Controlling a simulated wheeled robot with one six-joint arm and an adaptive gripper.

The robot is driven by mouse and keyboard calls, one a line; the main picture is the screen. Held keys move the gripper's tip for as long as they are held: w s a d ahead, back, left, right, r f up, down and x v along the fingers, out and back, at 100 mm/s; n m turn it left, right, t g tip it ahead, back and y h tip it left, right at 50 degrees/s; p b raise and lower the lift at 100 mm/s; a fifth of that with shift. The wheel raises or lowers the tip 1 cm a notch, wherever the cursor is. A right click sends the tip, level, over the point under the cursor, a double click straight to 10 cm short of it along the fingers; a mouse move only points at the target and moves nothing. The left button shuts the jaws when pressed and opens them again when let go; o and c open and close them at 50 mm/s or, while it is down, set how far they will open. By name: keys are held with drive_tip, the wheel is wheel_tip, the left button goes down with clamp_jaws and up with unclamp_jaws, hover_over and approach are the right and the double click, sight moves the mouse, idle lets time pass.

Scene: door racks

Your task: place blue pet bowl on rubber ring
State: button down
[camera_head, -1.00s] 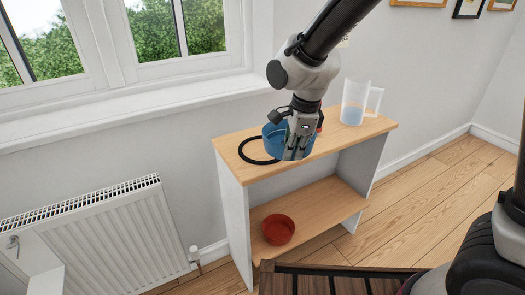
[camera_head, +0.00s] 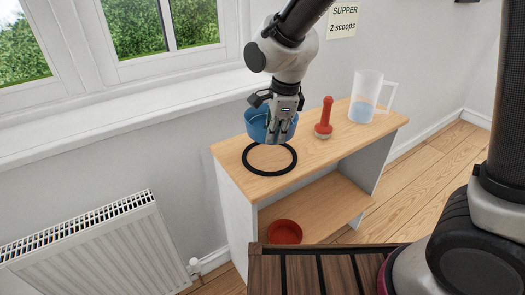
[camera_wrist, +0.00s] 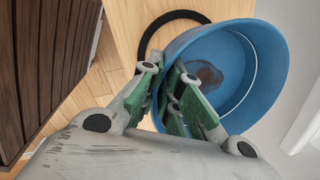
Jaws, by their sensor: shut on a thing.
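The blue pet bowl (camera_head: 259,124) is held in the air by my gripper (camera_head: 279,137), which is shut on its near rim. In the wrist view the bowl (camera_wrist: 262,62) shows its inside, with a dark patch on the bottom, and the fingers of my gripper (camera_wrist: 172,98) pinch its wall. The black rubber ring (camera_head: 285,170) lies flat on the wooden shelf top, below and slightly in front of the bowl. Part of the ring (camera_wrist: 150,38) shows behind the bowl in the wrist view. The bowl is apart from the ring in the head view.
On the shelf top (camera_head: 226,148), a red-handled tool (camera_head: 325,118) and a clear jug (camera_head: 366,95) with blue liquid stand to the right. A red bowl (camera_head: 285,232) sits on the lower shelf. The window sill and wall are behind; a radiator (camera_head: 95,243) is at left.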

wheel_tip(320, 180, down, 10)
drive_tip(key=shift+w+r, duration=0.1)
idle(0.4)
drive_tip(key=c, duration=1.6)
unclamp_jaws()
drive_tip(key=shift+c, duration=0.2)
wheel_tip(320, 180, up, 12)
drive_tip(key=s+d, duration=0.1)
drive_tip(key=s, duration=0.1)
drive_tip(key=s+d+r+n+t, duration=0.1)
drive_tip(key=d+r+n, duration=0.3)
drive_tip(key=d, duration=0.5)
drive_tip(key=d+r+n+t, duration=0.1)
drive_tip(key=d+r+n, duration=0.1)
drive_tip(key=d+r, duration=0.5)
drive_tip(key=s+d+r+n+h, duration=0.1)
drive_tip(key=s+d+r+n, duration=0.1)
drive_tip(key=s+d+n, duration=0.8)
drive_tip(key=s+d, duration=0.4)
drive_tip(key=d, duration=0.2)
drive_tip(key=shift+d+r+t, duration=0.2)
drive_tip(key=shift+d+t, duration=0.2)
